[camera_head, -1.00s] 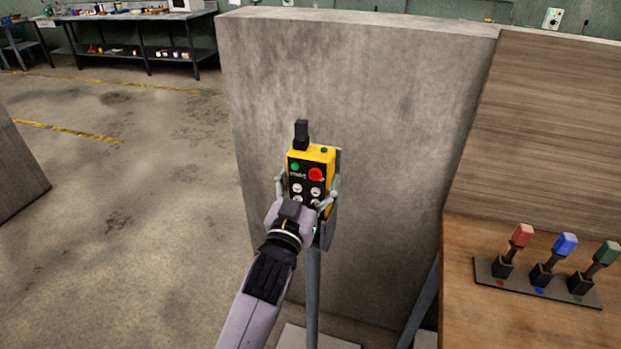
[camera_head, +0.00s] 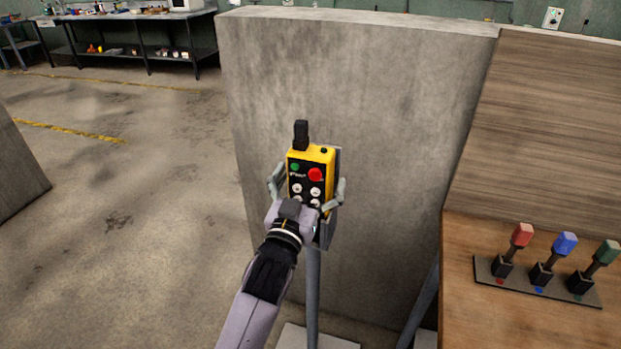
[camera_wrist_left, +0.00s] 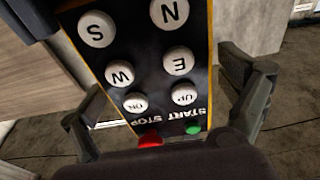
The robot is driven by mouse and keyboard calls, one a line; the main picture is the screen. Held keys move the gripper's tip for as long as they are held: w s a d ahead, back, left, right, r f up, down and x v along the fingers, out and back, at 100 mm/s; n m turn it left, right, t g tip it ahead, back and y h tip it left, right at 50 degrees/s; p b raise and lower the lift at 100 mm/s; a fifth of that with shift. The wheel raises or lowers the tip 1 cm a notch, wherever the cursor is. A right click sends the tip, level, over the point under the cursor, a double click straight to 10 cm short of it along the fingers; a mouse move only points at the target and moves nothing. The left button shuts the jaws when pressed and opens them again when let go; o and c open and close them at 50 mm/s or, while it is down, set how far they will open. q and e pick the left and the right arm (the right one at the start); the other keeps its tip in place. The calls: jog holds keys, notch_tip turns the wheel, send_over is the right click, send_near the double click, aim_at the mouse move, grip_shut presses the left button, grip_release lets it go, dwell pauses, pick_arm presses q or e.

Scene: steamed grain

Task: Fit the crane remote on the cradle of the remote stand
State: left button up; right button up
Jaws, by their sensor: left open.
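The crane remote (camera_head: 314,173) is yellow with a black face, a red and a green button, white buttons and a black antenna. It stands upright against the grey cradle of the remote stand (camera_head: 327,233), on top of a grey post. My left gripper (camera_head: 307,188) is open, with one finger on each side of the remote and a visible gap on both sides. In the left wrist view the remote's face (camera_wrist_left: 150,75) fills the middle between the spread fingers. The remote's lower end is hidden by my wrist in the head view. My right gripper does not show.
A tall concrete block (camera_head: 350,100) stands close behind the stand. At the right is a wooden desk (camera_head: 480,320) with a panel of red, blue and green levers (camera_head: 540,282). The floor at the left is open. A workbench (camera_head: 130,35) stands far back.

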pick_arm(q)
jog(key=shift+f, duration=0.2)
jog(key=shift+s+a+f, duration=0.1)
jog(key=shift+s+a, duration=0.05)
jog(key=shift+s, duration=0.3)
jog(key=v, duration=1.1)
notch_tip(320, 180, down, 23)
jog(key=g+y, duration=0.2)
jog(key=g, duration=0.3)
jog(key=s+a+f+g+y, duration=0.1)
jog(key=s+a+f+g, duration=0.2)
jog(key=f, duration=0.6)
jog(key=s+a+f+g, duration=0.1)
jog(key=s+a+f, duration=0.2)
jog(key=s+f, duration=0.45)
jog(key=s+a+f+g+y, duration=0.1)
jog(key=s+a+f+g, duration=0.15)
jog(key=f, duration=0.85)
jog(key=s+a+f+g, duration=0.2)
jog(key=s+f, duration=0.3)
jog(key=s, duration=0.4)
jog(key=s+a+f+g+y, duration=0.1)
jog(key=s+a+f, duration=0.4)
jog(key=s, duration=0.5)
jog(key=s+a+f+n+g+y, duration=0.1)
jog(key=s+a+f+g, duration=0.2)
jog(key=s, duration=0.7)
notch_tip(320, 180, down, 2)
jog(key=shift+a+f, duration=0.2)
jog(key=shift+a, duration=0.5)
